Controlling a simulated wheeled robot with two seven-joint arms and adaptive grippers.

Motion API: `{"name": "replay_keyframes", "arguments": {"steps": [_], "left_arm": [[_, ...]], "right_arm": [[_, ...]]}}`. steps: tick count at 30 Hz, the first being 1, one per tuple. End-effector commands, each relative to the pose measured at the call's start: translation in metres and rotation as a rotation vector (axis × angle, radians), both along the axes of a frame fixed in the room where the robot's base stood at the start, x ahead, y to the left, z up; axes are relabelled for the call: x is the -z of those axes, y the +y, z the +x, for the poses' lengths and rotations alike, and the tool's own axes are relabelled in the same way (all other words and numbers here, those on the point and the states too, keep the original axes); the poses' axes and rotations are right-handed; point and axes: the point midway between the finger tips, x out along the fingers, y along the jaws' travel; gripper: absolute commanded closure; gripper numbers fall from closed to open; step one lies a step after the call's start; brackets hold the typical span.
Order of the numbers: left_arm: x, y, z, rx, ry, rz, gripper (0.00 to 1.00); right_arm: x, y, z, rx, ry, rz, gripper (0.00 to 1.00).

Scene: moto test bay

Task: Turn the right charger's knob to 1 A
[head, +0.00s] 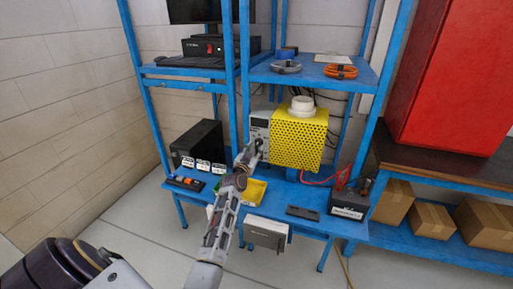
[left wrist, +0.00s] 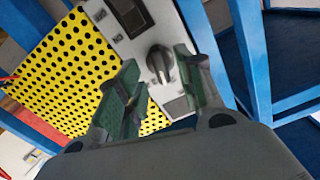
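The charger with a pale grey front panel (head: 260,123) stands on the bench beside a yellow perforated housing (head: 298,142). The scale marks and the knob's setting are too small to read. My left gripper (head: 250,154) is in front of the panel's lower part. Its green-padded fingers are apart, with the knob showing between the fingertips; I cannot tell whether they touch it. My right gripper is not in view.
The blue rack's post (head: 231,75) rises close to the left of the panel. A yellow tray (head: 257,191) and a black battery (head: 347,204) are on the bench. A black case (head: 199,140) stands to the left. Orange cable (head: 341,71) lies on the upper shelf.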

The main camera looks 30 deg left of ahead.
Motion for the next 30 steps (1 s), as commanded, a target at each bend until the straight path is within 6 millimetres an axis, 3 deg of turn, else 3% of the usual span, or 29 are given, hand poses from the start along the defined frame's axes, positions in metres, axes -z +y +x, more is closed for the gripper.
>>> {"name": "replay_keyframes", "arguments": {"steps": [12,26,30], "left_arm": [[-0.001,0.007,0.029,-0.001,-0.001,-0.001,0.63],[0.0,0.008,0.034,0.0,0.0,-0.001,0.63],[0.0,0.008,0.034,0.0,0.0,-0.001,0.8]], "right_arm": [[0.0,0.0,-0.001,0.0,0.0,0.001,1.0],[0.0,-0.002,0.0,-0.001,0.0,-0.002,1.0],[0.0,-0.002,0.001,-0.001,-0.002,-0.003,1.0]]}}
